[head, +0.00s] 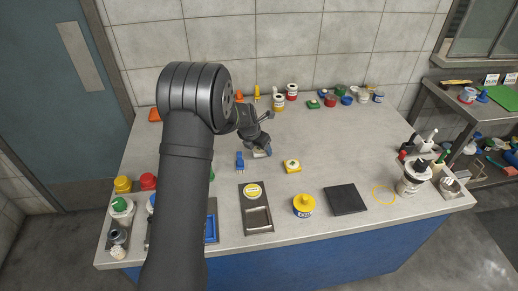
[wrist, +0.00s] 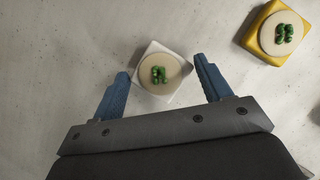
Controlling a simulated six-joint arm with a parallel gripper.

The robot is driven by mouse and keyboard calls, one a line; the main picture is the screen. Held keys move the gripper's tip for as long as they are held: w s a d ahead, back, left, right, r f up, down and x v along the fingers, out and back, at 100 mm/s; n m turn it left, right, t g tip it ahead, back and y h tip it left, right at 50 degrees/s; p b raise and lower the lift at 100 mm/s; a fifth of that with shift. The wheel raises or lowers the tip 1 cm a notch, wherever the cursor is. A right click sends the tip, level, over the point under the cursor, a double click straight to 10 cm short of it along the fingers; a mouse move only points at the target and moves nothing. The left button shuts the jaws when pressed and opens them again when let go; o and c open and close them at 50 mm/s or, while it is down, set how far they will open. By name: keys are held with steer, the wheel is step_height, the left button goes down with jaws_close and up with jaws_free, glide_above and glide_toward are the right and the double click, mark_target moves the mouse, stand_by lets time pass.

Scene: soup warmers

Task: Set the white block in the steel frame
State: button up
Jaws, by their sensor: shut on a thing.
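The white block (wrist: 154,92), with a cream disc and green pieces on top, sits between the two blue fingers of my gripper (wrist: 162,68) in the wrist view. My gripper is shut on it. In the head view my gripper (head: 262,149) is low over the middle of the counter, with the white block (head: 259,154) mostly hidden by it. I cannot tell whether the block touches the counter. The steel frame (head: 257,218) is an empty-looking rectangular recess in a dark panel near the counter's front edge, below a round yellow label.
A yellow block (head: 292,166) lies right of my gripper, also in the wrist view (wrist: 278,34). A yellow-lidded jar (head: 303,205) and a black plate (head: 345,199) stand right of the frame. Jars line the back wall.

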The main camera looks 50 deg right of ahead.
steer(key=shift+f, duration=0.5)
steer(key=shift+f, duration=0.15)
steer(key=o, duration=1)
steer(key=v, duration=1.1)
steer(key=shift+a+r, duration=0.2)
steer(key=shift+r, duration=0.45)
steer(key=c, duration=0.3)
